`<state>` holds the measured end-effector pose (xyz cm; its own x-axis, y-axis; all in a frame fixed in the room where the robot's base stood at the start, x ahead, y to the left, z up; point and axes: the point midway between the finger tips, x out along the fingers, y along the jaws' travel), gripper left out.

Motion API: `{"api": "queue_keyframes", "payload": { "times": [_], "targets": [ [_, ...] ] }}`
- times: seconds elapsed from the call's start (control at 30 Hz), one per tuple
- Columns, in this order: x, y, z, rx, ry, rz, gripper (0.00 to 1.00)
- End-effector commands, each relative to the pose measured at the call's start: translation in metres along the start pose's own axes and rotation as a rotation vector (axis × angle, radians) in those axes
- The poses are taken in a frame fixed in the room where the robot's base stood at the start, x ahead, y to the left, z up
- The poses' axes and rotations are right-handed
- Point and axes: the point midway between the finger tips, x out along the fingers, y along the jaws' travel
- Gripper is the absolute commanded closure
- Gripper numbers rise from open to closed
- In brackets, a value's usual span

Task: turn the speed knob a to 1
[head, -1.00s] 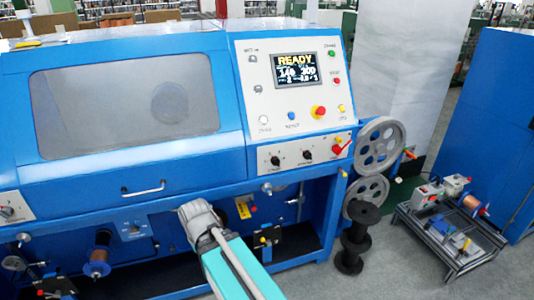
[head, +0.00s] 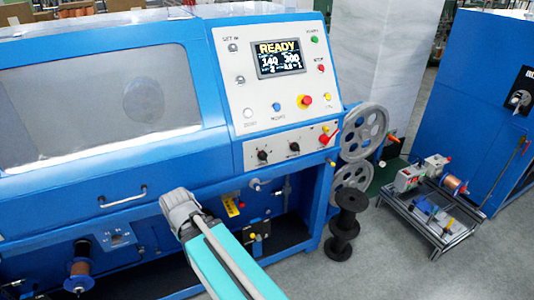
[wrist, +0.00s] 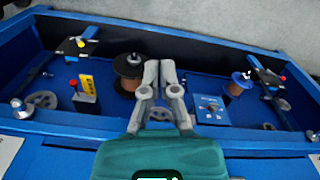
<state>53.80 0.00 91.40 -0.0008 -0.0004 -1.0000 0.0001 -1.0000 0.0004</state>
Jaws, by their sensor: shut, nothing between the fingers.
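Two black rotary knobs sit on the pale lower strip of the blue machine's control panel, a left knob (head: 262,155) and a right knob (head: 294,147). Their labels are too small to read, so I cannot tell which is speed knob a or where it points. The screen (head: 280,60) above them reads READY. My gripper (wrist: 160,66) shows in the wrist view with its two grey fingers together, empty, over the machine's lower bay. In the head view my arm's end is low and left of the knobs, well apart from them; the fingers are hidden there.
A red lever switch (head: 328,138) is right of the knobs. Grey handwheels (head: 364,135) stick out from the machine's right side. Black stacked spools (head: 344,215) stand on the floor beside it. A door handle (head: 124,196) and copper spool (head: 79,270) are at the left.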

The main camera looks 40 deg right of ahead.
Motion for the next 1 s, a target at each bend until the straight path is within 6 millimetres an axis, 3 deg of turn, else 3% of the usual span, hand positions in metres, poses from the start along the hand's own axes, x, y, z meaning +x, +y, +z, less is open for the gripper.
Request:
{"api": "queue_keyframes", "payload": {
  "times": [0.37, 0.67, 1.0],
  "targets": [
    [0.0, 0.011, -0.011, 0.025, 0.006, -0.044, 1.0],
    [-0.003, 0.055, -0.043, 0.115, 0.04, -0.193, 1.0],
    [-0.015, 0.127, -0.082, 0.233, 0.135, -0.4, 1.0]
  ]
}}
